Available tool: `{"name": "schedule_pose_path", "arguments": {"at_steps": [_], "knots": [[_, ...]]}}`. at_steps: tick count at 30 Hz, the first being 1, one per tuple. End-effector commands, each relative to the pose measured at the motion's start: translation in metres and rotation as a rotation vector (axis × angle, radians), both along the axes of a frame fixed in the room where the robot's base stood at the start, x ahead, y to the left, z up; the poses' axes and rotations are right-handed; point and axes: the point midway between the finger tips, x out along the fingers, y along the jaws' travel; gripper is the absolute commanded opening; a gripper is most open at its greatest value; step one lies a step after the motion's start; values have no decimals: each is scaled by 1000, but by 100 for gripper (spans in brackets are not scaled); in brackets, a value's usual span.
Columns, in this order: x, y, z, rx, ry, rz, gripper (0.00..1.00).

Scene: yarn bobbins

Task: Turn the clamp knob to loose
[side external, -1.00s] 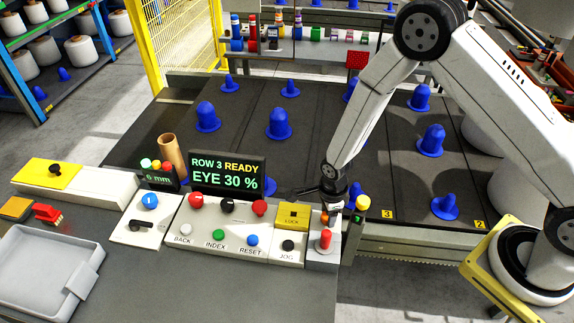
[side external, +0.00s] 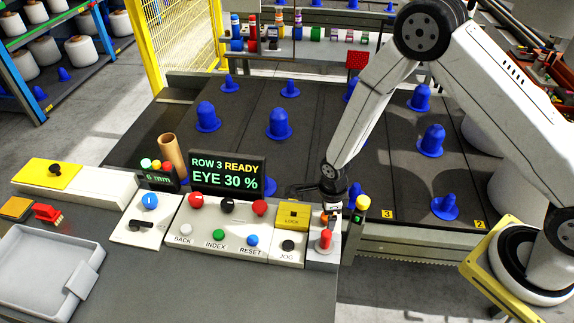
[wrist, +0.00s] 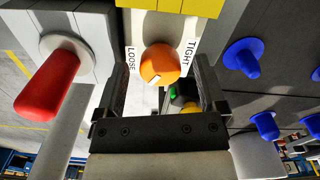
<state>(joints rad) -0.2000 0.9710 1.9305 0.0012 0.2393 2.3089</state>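The orange clamp knob (wrist: 160,64) shows in the wrist view, between a LOOSE label (wrist: 131,60) on its left and a TIGHT label (wrist: 190,55) on its right. A short pale mark shows on the knob's lower part; which label it points to is hard to tell. My gripper (wrist: 162,66) is open, with one finger on each side of the knob and gaps between. In the side view my gripper (side external: 331,203) points down over the right end of the console and mostly hides the knob.
A red-topped handle (side external: 325,240) stands close in front of my gripper. A yellow LOCK block (side external: 293,214) and a black JOG button (side external: 288,245) are just left. A small signal light (side external: 361,206) stands close on the right. Blue bobbin holders (side external: 279,124) stand behind.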

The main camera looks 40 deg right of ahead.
Motion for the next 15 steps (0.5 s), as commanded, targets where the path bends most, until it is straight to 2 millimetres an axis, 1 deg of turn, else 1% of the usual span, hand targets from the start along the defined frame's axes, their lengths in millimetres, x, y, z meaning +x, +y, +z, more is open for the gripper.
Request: {"name": "schedule_pose_path", "arguments": {"at_steps": [8,15], "knots": [[0,0,2,0,0,0,90],[1,0,16,0,-1,1,90]]}}
